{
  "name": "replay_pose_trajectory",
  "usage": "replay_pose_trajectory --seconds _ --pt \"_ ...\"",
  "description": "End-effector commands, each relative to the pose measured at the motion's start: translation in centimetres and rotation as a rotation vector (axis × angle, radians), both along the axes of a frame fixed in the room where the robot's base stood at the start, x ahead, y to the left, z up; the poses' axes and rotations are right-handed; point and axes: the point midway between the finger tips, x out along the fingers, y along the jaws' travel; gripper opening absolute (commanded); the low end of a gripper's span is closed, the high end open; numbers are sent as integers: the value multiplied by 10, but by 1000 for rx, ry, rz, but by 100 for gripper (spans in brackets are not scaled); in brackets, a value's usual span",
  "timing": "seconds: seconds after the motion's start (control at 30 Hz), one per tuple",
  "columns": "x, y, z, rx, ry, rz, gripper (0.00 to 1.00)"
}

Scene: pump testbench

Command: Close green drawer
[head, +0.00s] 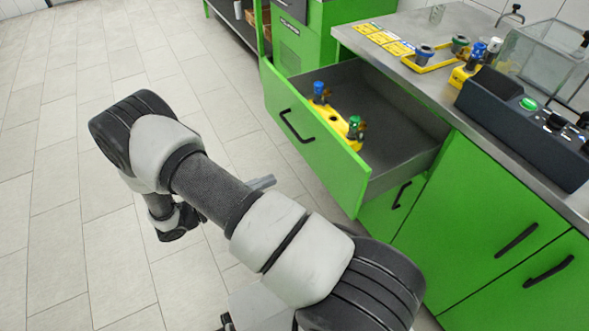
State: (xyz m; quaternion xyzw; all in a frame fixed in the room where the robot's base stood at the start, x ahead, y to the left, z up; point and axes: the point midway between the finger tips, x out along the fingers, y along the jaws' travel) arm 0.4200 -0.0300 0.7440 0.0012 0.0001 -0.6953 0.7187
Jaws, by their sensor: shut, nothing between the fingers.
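The green drawer (315,145) is pulled out from under the worktop, with its grey inside open to view. Its black handle (296,127) is on the green front panel. A yellow holder (338,131) with a blue-topped fitting (319,91) and a green-topped fitting (355,128) is inside, near the front. My gripper is mostly hidden behind my arm.
The steel worktop (420,85) carries yellow labels, a yellow holder with fittings, a glass tank (545,65) and a dark control box (525,125) with a green button. Closed green cabinet doors (480,215) are below. The tiled floor (70,190) at left is clear.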

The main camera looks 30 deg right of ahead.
Motion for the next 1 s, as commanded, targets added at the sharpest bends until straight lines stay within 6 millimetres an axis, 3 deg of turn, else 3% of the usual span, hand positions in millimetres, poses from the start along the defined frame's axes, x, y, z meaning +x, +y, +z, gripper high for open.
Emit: replay_pose_trajectory --seconds 0.17,0.7,1.0 --pt "0 -17 0 -6 3 0 0" --pt "3 -122 -1 -2 2 -2 0" --pt "4 -140 -1 -2 2 1 0"
